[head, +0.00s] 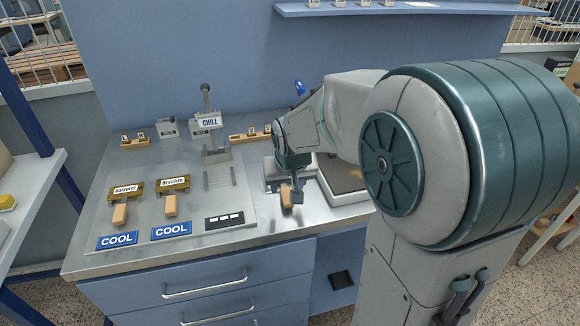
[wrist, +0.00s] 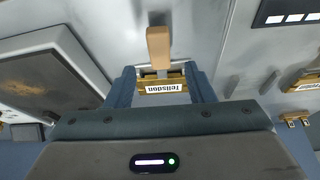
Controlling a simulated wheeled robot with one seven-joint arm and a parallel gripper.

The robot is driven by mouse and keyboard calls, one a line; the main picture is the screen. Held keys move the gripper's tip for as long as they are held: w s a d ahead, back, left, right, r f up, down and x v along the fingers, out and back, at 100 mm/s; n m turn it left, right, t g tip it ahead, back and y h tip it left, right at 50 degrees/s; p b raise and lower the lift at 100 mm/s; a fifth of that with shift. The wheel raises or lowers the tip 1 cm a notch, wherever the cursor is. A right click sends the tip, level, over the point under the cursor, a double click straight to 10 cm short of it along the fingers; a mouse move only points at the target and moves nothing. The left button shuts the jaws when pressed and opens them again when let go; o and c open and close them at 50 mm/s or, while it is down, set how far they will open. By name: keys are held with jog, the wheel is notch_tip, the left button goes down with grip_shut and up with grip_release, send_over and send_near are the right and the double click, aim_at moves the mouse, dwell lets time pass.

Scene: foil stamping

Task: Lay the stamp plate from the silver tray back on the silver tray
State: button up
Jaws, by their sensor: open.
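A brass stamp plate with a white name label (wrist: 165,87) and a wooden handle (wrist: 158,48) lies on bare grey metal, between the two fingers of my gripper (wrist: 165,90). The fingers are open, one on each side of the plate; I cannot tell whether they touch it. In the head view, my gripper (head: 292,197) is low over the bench and the handle (head: 286,199) shows beside it; the brass part is hidden. A silver-rimmed tray with a brown inside (head: 345,194) is right of my gripper, partly behind my arm. It also shows in the wrist view (wrist: 88,62).
Two more brass plates, left (head: 127,188) and right (head: 175,183), lie on a metal sheet behind blue COOL labels (head: 117,239). A black label strip (head: 224,220) lies left of my gripper. A CHILL stand (head: 208,122) rises behind. The bench's front strip is clear.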

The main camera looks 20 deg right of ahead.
jog(key=v, duration=1)
jog(key=shift+r, duration=0.2)
jog(key=shift+s, duration=0.1)
